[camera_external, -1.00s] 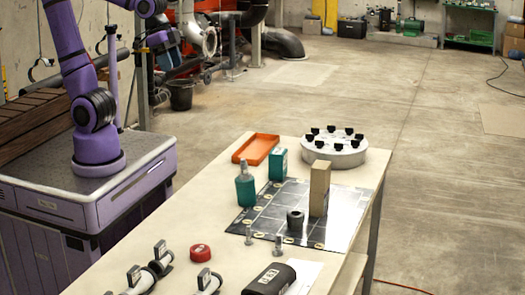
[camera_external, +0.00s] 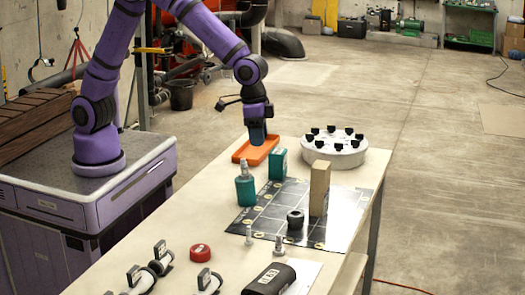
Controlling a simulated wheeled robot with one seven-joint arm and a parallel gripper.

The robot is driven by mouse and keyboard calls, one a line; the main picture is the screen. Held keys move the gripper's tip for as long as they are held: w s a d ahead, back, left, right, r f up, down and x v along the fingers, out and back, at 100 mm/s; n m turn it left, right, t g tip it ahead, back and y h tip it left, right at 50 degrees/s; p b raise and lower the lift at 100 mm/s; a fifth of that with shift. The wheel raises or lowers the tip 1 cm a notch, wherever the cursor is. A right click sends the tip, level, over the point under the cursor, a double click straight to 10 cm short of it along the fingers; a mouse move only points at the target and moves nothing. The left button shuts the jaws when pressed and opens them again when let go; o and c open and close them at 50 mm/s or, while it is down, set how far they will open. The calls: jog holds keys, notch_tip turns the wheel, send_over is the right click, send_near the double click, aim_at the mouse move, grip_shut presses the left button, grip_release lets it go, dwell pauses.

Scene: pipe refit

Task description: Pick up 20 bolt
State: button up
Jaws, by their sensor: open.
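Two small silver bolts stand upright near the front middle of the table, one on the left (camera_external: 249,237) and one on the right (camera_external: 279,246). No number can be read on either, so I cannot tell which is the 20 bolt. The right one stands close to the front edge of the dark gridded mat (camera_external: 270,215). My gripper (camera_external: 258,138) points down at the orange tray (camera_external: 244,153), well behind the bolts. It is open and nothing shows in it; its fingers are small and dark, and its height above the tray is hard to judge.
A red roll (camera_external: 200,252), a black case (camera_external: 269,279) and pipe clamps (camera_external: 160,262) lie in front. A round white flange (camera_external: 332,152) stands behind.

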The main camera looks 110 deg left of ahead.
jog(key=w+d+f+g, duration=0.1)
jog(key=w+f, duration=0.3)
jog(key=f, duration=0.6)
jog(key=w+d+f, duration=0.1)
jog(key=w+f, duration=0.3)
jog(key=f, duration=0.6)
send_over(278, 250)
jog(key=w+a, duration=0.1)
jog(key=shift+n, duration=0.4)
notch_tip(278, 250, down, 6)
jog(key=shift+a+r, duration=0.15)
jog(key=shift+r, duration=0.1)
jog(key=shift+s+d+f, duration=0.1)
jog(key=shift+s+f, duration=0.1)
jog(key=shift+f, duration=0.7)
jog(key=shift+s+d+f, duration=0.1)
jog(key=shift+s+f, duration=0.1)
jog(key=shift+f, duration=0.75)
jog(key=shift+s+f, duration=0.2)
jog(key=shift+f, duration=0.7)
grip_shut()
jog(key=shift+r, duration=0.1)
